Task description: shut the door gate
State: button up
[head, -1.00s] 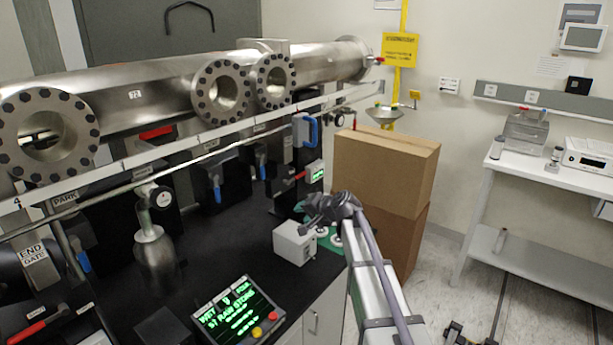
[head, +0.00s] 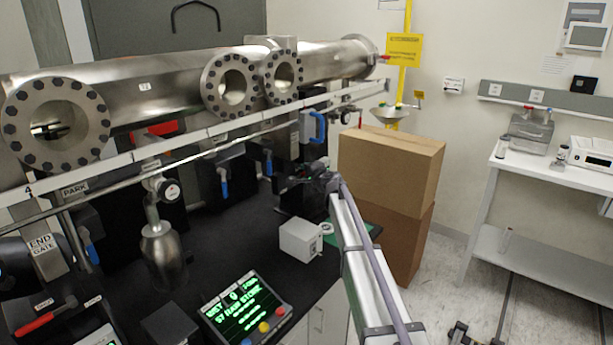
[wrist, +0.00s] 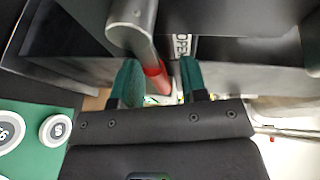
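In the head view my gripper (head: 300,180) reaches into a dark valve unit (head: 290,192) below the blue handle, at the right end of the steel pipe. The wrist view shows my gripper (wrist: 160,88) with its two teal fingers spread apart. A grey lever with a red sleeve (wrist: 154,74) slants down between them. I see no finger clearly pressing on it. I cannot read a door gate label; the lever's lower end is hidden by the gripper.
A white box (head: 300,240) and a green mat (head: 350,240) are near my arm on the black bench. Cardboard boxes (head: 390,170) stand to its right. A blue handle (head: 313,127) is above.

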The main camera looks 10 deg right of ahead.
jog(key=shift+c, duration=0.5)
grip_shut()
